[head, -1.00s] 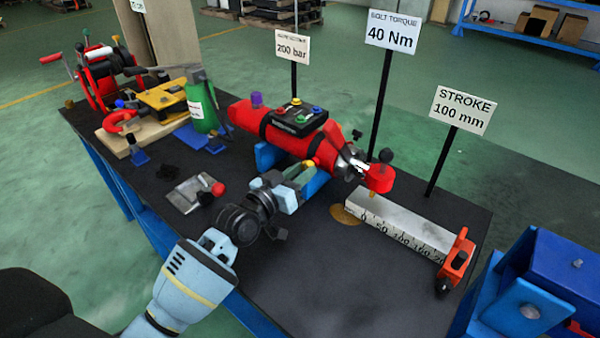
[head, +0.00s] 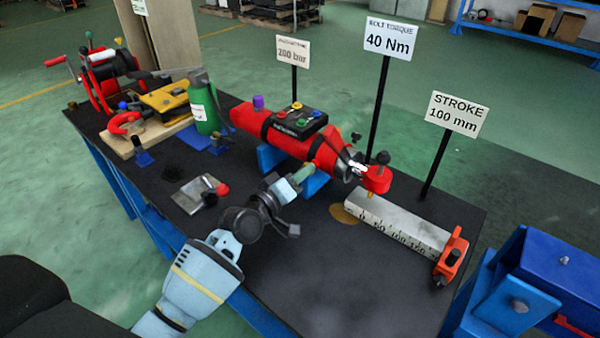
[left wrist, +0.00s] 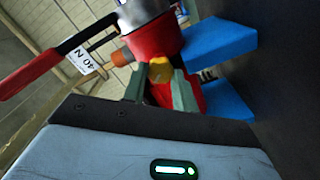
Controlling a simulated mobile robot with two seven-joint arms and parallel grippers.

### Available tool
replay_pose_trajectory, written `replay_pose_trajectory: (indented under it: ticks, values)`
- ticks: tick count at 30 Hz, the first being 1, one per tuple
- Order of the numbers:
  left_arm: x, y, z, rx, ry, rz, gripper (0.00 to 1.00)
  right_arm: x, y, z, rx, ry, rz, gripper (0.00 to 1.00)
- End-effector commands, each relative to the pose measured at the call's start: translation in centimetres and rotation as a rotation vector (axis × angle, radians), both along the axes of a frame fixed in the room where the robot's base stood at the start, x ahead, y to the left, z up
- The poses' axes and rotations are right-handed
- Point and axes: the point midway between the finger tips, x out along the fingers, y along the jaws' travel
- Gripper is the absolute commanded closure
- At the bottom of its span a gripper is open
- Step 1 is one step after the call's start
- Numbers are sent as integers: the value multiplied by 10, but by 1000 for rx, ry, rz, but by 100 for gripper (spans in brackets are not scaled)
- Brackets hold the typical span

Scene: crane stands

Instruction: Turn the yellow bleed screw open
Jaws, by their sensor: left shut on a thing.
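The red hydraulic cylinder (head: 255,125) lies across blue cradles (head: 268,158) on the dark bench. My left gripper (head: 305,171) reaches up to its near side, close to the silver and red rod end. In the left wrist view the yellow bleed screw (left wrist: 160,70) sits against the red body, between the two grey-green fingertips of my left gripper (left wrist: 159,88). The fingers are shut on it. In the head view the screw is mostly hidden by the fingers. My right gripper is not in view.
A steel ruler bar (head: 400,225) lies right of the gripper. A metal plate (head: 195,195) with a red-knobbed part lies to the left. A green bottle (head: 203,105) stands behind it. Sign posts rise behind the cylinder. The bench's front middle is clear.

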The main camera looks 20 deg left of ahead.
Motion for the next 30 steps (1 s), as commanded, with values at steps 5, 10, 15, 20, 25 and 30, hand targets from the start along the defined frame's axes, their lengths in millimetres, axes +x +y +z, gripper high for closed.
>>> replay_pose_trajectory:
  ticks: [5,10,15,20,25,30]
  values:
    - [0,0,1,-161,59,-1,95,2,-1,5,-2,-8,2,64]
    - [0,-1,1,-313,114,-1,95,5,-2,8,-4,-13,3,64]
    - [0,0,1,-465,169,0,95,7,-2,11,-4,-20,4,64]
    - [0,-1,1,-608,222,-2,95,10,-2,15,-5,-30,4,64]
    - [0,-1,1,-758,276,-2,95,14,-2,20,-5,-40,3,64]
    - [0,-1,1,-896,327,-2,95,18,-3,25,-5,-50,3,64]
